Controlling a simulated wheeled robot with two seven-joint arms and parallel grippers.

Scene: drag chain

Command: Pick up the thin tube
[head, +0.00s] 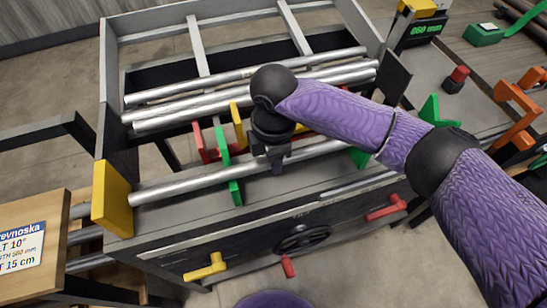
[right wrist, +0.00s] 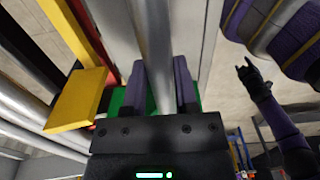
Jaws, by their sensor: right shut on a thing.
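Several silver tubes lie across the grey rack. A long silver tube (head: 180,188) lies at the front, its left end by a yellow block (head: 112,198). My right gripper (head: 277,166) points down over this front tube and is shut on it. The right wrist view shows the tube (right wrist: 153,45) running between the two fingers (right wrist: 159,88). The tube still lies along the rack's front. Several more tubes (head: 225,85) lie together behind it. A small dark hand with a purple arm, seemingly my left gripper (right wrist: 249,78), shows at the right of the wrist view; its jaws are too small to read.
Green stops (head: 236,193), a red stop (head: 199,143) and a yellow stop (head: 238,125) stand close beside the gripper. A yellow handle (head: 206,268) and red handle (head: 386,208) stick out in front. A labelled wooden box (head: 30,240) stands at left.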

